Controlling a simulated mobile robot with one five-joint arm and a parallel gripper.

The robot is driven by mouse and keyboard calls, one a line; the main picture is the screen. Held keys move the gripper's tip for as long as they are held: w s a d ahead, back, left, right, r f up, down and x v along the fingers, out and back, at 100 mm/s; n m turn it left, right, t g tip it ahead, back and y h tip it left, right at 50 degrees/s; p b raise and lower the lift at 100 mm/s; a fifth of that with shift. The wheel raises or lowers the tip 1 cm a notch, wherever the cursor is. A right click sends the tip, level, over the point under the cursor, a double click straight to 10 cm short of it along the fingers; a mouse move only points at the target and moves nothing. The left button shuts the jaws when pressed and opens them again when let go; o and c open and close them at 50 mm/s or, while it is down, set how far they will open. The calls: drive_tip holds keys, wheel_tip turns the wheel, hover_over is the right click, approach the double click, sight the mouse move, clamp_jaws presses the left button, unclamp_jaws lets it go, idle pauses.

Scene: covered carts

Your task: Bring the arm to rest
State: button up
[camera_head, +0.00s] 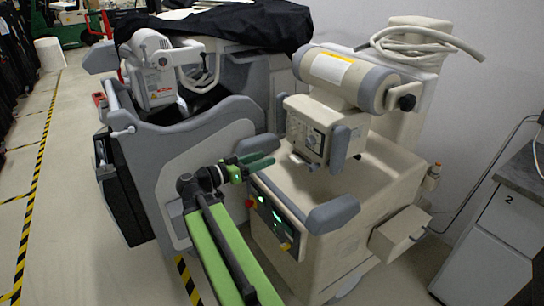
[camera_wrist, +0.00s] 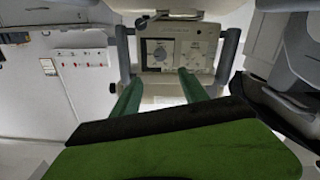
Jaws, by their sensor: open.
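My gripper (camera_head: 258,163) is at the end of my green and black arm, in the middle of the head view. Its two green fingers are apart, with nothing between them. In the wrist view the gripper (camera_wrist: 163,97) also shows open and empty. It points toward the beige medical cart (camera_head: 345,215). The cart's control box with dials (camera_wrist: 180,50) shows beyond the fingers. In the head view the fingers appear beside the cart's left front edge; I cannot tell the exact gap.
A grey cart (camera_head: 190,160) stands at left, partly under a black cover (camera_head: 225,25). A grey-topped cabinet (camera_head: 510,220) stands at right by the white wall. Yellow-black tape (camera_head: 40,160) marks the floor at far left, where there is free room.

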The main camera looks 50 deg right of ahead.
idle(0.4)
drive_tip(key=w+a+f+n+t+y, duration=0.2)
drive_tip(key=w+a+f, duration=0.25)
drive_tip(key=a, duration=0.35)
drive_tip(key=w+a+f+n+t+y, duration=0.3)
drive_tip(key=w+a+f, duration=0.1)
drive_tip(key=a+f, duration=0.25)
drive_tip(key=w+a+f+n+y, duration=0.1)
drive_tip(key=a+f+n+y, duration=0.45)
drive_tip(key=a, duration=0.55)
drive_tip(key=w+a+f+n+y, duration=0.1)
drive_tip(key=a+f+n+y, duration=0.3)
drive_tip(key=a+f, duration=0.55)
drive_tip(key=a+r+n+y, duration=0.2)
drive_tip(key=a+n+y, duration=0.15)
drive_tip(key=a, duration=0.35)
wheel_tip(320, 180, up, 18)
drive_tip(key=p, duration=1.7)
drive_tip(key=shift+s+n+t+h+p, duration=0.3)
drive_tip(key=shift+s+n+h, duration=0.05)
drive_tip(key=shift+n+h, duration=0.05)
drive_tip(key=shift+f, duration=0.1)
drive_tip(key=shift+c, duration=0.4)
